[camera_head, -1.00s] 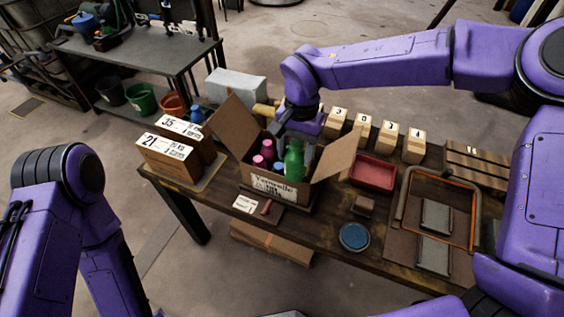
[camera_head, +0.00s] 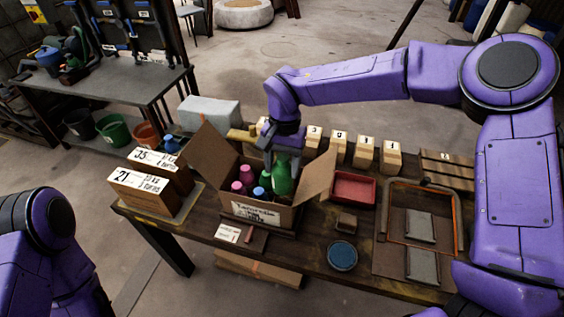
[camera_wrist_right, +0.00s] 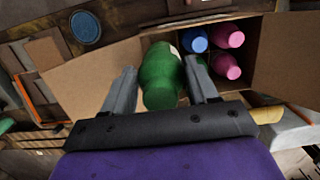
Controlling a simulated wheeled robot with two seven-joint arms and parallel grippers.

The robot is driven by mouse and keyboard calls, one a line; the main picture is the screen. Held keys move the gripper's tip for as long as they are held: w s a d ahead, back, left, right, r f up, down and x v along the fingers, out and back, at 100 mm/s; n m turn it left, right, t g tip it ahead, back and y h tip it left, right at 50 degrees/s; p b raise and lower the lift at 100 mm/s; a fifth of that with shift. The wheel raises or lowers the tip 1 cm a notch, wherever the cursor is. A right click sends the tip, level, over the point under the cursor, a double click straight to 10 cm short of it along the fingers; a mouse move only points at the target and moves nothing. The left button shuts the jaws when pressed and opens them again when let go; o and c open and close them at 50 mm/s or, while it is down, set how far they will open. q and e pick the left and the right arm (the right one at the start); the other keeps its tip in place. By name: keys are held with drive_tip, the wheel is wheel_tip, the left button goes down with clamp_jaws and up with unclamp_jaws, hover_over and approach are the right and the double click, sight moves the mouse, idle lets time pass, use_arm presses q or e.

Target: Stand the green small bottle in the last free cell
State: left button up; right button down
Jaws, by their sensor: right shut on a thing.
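My right gripper (camera_head: 272,158) is shut on the green small bottle (camera_head: 281,180). The bottle is over the right part of the open cardboard box (camera_head: 262,212); I cannot tell how deep it sits or whether it touches the bottom. In the right wrist view the bottle (camera_wrist_right: 161,78) is between the two fingers. The wrist view also shows a blue top (camera_wrist_right: 195,40) and pink ones (camera_wrist_right: 228,66). The cells are mostly hidden. My left gripper is out of view.
The box's raised flap (camera_head: 317,178) is close on the right. Two labelled cartons (camera_head: 138,194) stand on the left. A red tray (camera_head: 353,187), a blue round dish (camera_head: 342,256) and several numbered wooden blocks (camera_head: 364,152) are to the right.

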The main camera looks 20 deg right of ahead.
drive_tip(key=shift+w+f, duration=0.1)
drive_tip(key=shift+f, duration=0.5)
drive_tip(key=shift+f, duration=0.1)
drive_tip(key=shift+f+b, duration=0.6)
drive_tip(key=shift+f, duration=0.65)
drive_tip(key=shift+f, duration=0.1)
drive_tip(key=shift+f, duration=0.9)
